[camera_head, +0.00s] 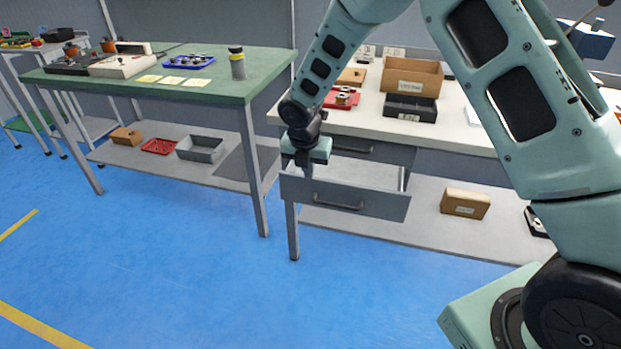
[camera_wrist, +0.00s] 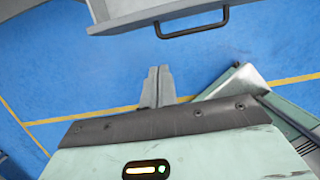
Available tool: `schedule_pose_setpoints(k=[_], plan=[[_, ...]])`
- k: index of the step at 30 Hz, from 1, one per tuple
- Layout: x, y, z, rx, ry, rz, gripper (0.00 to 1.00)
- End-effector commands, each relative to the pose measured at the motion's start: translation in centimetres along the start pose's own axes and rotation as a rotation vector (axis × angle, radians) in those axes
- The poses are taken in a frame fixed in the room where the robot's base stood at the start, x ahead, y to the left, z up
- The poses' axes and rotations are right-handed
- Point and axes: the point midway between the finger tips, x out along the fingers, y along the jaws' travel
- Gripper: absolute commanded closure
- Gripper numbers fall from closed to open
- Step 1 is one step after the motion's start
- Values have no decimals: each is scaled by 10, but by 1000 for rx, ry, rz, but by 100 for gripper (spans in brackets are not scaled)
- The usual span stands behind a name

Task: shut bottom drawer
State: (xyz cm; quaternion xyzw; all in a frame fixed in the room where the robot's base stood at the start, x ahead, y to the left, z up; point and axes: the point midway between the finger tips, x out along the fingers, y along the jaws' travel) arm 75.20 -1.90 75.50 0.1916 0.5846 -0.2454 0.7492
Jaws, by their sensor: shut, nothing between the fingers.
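The bottom drawer (camera_head: 385,206) of the white-topped bench is pulled out, and its inside shows as an empty pale tray. Its front has a dark bar handle (camera_head: 338,204). In the wrist view the drawer front (camera_wrist: 120,18) with its handle (camera_wrist: 192,31) lies along the top edge. My gripper (camera_head: 307,172) is by the left end of the drawer front in the head view, partly covering it. In the wrist view my gripper (camera_wrist: 158,72) has its fingers together and empty, with blue floor between the fingertips and the drawer front.
An upper drawer (camera_head: 375,150) above it looks closed. The bench top (camera_head: 455,130) carries cardboard and black boxes. A lower shelf (camera_head: 400,228) holds a cardboard box (camera_head: 465,203). A green-topped table (camera_head: 215,85) stands at left. The blue floor in front is clear.

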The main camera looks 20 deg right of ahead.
Motion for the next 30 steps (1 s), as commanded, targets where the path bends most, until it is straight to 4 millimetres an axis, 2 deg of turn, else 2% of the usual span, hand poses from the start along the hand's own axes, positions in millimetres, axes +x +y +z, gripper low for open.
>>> schedule_pose_setpoints(k=[3,6,8,11,15,21,26,30], plan=[[-10,0,-1,0,1,1,100],[-5,2,-6,5,10,24,100],[7,6,-15,13,24,65,100],[36,18,-37,42,58,185,100],[72,39,-71,126,97,414,100],[100,55,-98,293,86,725,100],[110,49,-103,445,14,945,100],[113,28,-100,578,-94,1112,100]])
